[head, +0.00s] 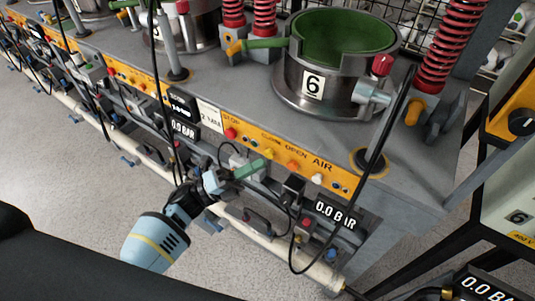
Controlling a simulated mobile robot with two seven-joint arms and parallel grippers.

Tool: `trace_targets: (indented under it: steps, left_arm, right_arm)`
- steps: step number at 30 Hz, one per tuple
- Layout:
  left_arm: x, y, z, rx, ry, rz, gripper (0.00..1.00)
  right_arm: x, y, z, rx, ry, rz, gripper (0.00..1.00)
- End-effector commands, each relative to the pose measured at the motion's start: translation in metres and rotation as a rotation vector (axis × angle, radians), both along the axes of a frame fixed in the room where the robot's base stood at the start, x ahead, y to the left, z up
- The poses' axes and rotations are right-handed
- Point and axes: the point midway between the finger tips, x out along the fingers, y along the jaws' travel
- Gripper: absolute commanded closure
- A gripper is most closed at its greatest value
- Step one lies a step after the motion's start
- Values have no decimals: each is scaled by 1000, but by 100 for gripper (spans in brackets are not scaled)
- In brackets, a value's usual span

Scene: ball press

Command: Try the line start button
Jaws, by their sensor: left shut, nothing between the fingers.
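An orange control strip (330,182) runs along the front edge of the grey press bench. My left gripper (222,183) is shut and empty, below the strip, close to a green lever (249,168). I cannot tell whether they touch. My right gripper is not in view.
A steel pot marked 6 (312,84) with a green inside stands on the bench, beside red springs (448,45). Black cables and a thin rod cross the bench front. A pale pipe (270,243) runs below. A yellow and grey cabinet (512,180) stands right. Grey floor is clear at left.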

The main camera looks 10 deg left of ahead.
Motion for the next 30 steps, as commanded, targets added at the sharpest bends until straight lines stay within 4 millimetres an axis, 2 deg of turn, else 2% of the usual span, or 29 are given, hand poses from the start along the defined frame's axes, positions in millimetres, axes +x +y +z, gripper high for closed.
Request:
trace_targets:
  steps: [17, 30]
  left_arm:
    - [0, 0, 0, 0, 0, 0, 100]
    - [8, -3, 0, 0, 0, 0, 100]
  right_arm:
    - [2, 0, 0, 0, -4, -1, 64]
    - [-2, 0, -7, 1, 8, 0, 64]
